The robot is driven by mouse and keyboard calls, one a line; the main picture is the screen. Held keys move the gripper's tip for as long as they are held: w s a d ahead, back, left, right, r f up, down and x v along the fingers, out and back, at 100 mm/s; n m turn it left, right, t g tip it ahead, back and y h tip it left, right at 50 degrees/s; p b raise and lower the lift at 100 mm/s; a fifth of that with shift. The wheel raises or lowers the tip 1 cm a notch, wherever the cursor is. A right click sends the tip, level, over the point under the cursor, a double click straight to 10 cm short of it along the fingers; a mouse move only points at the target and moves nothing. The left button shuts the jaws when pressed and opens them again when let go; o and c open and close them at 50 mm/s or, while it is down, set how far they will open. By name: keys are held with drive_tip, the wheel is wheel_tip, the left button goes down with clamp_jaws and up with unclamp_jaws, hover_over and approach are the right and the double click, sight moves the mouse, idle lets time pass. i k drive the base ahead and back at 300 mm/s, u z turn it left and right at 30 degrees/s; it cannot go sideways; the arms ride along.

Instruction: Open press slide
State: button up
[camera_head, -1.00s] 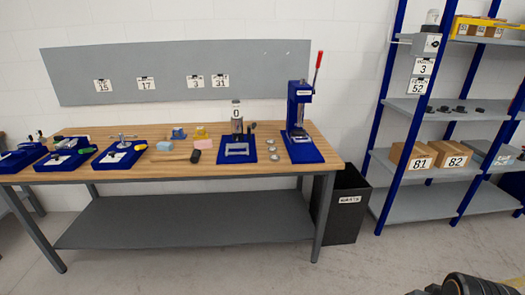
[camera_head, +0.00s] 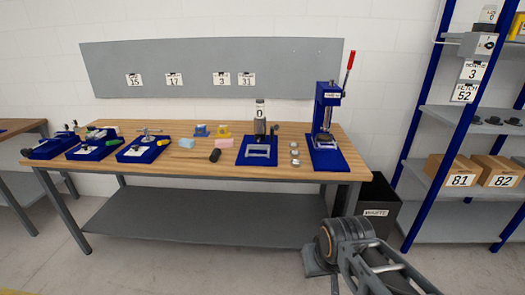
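The blue press (camera_head: 327,105) stands upright at the right end of the wooden workbench, on a blue base plate (camera_head: 330,160). Its red-tipped lever points up at the upper right of its column. A small metallic part (camera_head: 324,138) sits at the foot of the column; whether this is the slide, and whether it is open, is too small to tell. Part of my arm shows at the lower right, in front of the bench and well apart from the press. I cannot make out gripper fingers there.
The workbench (camera_head: 200,175) carries blue fixtures, small foam blocks, tools and several metal discs left of the press. A black waste bin (camera_head: 378,208) stands by its right end. A shelf with boxes (camera_head: 460,176) is further right. Open floor lies in front.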

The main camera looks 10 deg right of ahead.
sight(319, 144)
drive_tip(key=u, duration=0.05)
drive_tip(key=i, duration=0.9)
drive_tip(key=z, duration=0.35)
